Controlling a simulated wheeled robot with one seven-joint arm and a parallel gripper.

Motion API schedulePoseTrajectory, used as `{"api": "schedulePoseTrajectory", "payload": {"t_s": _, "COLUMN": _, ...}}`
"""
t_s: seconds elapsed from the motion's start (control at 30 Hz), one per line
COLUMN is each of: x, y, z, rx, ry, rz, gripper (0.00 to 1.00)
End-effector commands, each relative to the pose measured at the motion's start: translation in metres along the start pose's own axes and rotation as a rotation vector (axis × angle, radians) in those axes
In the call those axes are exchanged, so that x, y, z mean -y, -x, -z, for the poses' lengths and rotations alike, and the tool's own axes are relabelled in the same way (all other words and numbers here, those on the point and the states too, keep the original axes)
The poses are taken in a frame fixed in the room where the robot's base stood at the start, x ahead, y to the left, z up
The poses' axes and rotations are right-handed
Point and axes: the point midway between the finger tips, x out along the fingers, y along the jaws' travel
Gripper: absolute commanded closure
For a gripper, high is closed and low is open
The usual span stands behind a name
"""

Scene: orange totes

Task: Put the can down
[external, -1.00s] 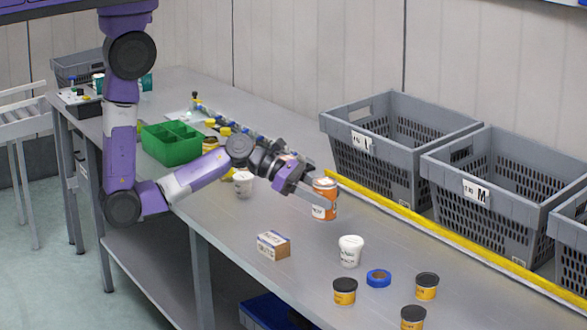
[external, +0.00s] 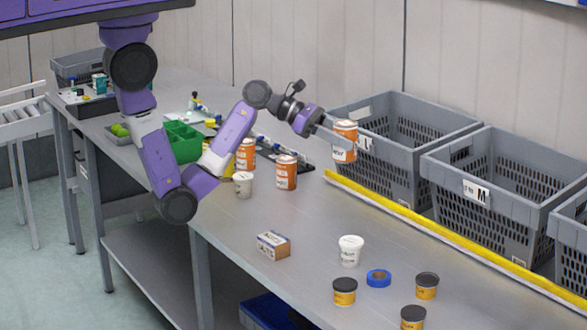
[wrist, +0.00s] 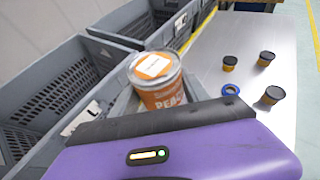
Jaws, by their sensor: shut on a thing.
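An orange can with a white label (external: 344,141) is held in my gripper (external: 338,138), which is shut on it. The can is upright and raised above the table, in front of the left grey crate in the external view. In the wrist view the can (wrist: 158,82) shows its lid and orange side beyond the purple gripper body, with grey crates behind it. Two similar orange cans stand on the table, one at the middle (external: 286,173) and one behind my forearm (external: 246,154).
Grey crates (external: 345,155) and (external: 440,185) line the back right behind a yellow strip (external: 430,222). A white tub (external: 350,250), blue tape (external: 378,278), small box (external: 274,245) and several dark-lidded jars (external: 345,291) stand on the table (external: 310,220). The table's middle is clear.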

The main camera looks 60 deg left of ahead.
Motion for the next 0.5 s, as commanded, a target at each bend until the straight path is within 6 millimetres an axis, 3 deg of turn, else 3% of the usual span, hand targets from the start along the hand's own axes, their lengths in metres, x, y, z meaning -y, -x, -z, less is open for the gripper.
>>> {"api": "schedulePoseTrajectory", "payload": {"t_s": 0.1, "x": -0.027, "y": -0.017, "z": -0.006, "rx": 0.006, "ry": 0.008, "rz": -0.028, "gripper": 1.0}}
{"api": "schedulePoseTrajectory", "payload": {"t_s": 0.3, "x": -0.063, "y": -0.032, "z": -0.014, "rx": 0.002, "ry": 0.029, "rz": -0.072, "gripper": 1.0}}
{"api": "schedulePoseTrajectory", "payload": {"t_s": 0.5, "x": -0.07, "y": -0.042, "z": 0.008, "rx": -0.002, "ry": 0.042, "rz": -0.092, "gripper": 1.0}}
